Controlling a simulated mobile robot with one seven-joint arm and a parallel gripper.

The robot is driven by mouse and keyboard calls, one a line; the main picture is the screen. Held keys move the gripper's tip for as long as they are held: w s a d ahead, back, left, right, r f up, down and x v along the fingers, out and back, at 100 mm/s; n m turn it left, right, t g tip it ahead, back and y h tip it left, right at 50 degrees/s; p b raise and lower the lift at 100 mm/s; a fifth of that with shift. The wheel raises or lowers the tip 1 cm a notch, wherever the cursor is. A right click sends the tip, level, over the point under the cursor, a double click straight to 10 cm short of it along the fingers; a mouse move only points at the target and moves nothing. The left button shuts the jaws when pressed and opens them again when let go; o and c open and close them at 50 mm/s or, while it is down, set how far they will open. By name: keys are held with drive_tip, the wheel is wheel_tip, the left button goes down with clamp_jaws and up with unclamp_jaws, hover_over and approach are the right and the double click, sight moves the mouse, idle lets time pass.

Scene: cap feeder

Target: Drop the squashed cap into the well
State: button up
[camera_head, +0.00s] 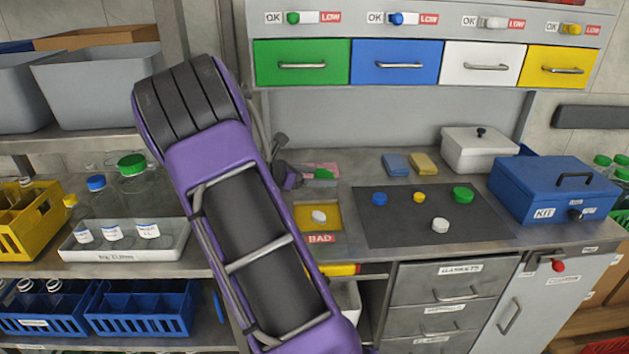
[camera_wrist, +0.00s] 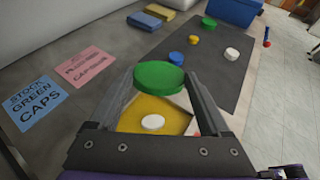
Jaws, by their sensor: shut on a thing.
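My gripper (camera_wrist: 160,84) is shut on a green cap (camera_wrist: 158,76), which sits between the fingertips in the wrist view. The held cap also shows in the head view (camera_head: 323,174), right of my arm. I cannot tell clearly whether it is squashed. The yellow-floored well (camera_wrist: 172,109) lies below and behind the held cap in the wrist view, with a white cap (camera_wrist: 153,122) in it. In the head view the well (camera_head: 331,211) has a BAD label (camera_head: 320,239) at its front edge. The held cap is apart from the well, above the worktop.
A dark mat (camera_head: 385,230) right of the well carries loose blue, yellow, green and white caps. Blue and yellow sponges (camera_head: 396,165), a white lidded box (camera_head: 480,150) and a blue KIT box (camera_head: 553,187) stand behind and right. Paper notes (camera_wrist: 40,98) lie left in the wrist view.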

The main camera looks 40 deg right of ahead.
wheel_tip(320, 180, down, 6)
drive_tip(key=b, duration=0.4)
drive_tip(key=shift+r, duration=0.1)
drive_tip(key=o, duration=1.1)
drive_tip(key=shift+r, duration=0.1)
wheel_tip(320, 180, up, 10)
drive_tip(key=shift+p, duration=0.9)
drive_tip(key=shift+s, duration=0.1)
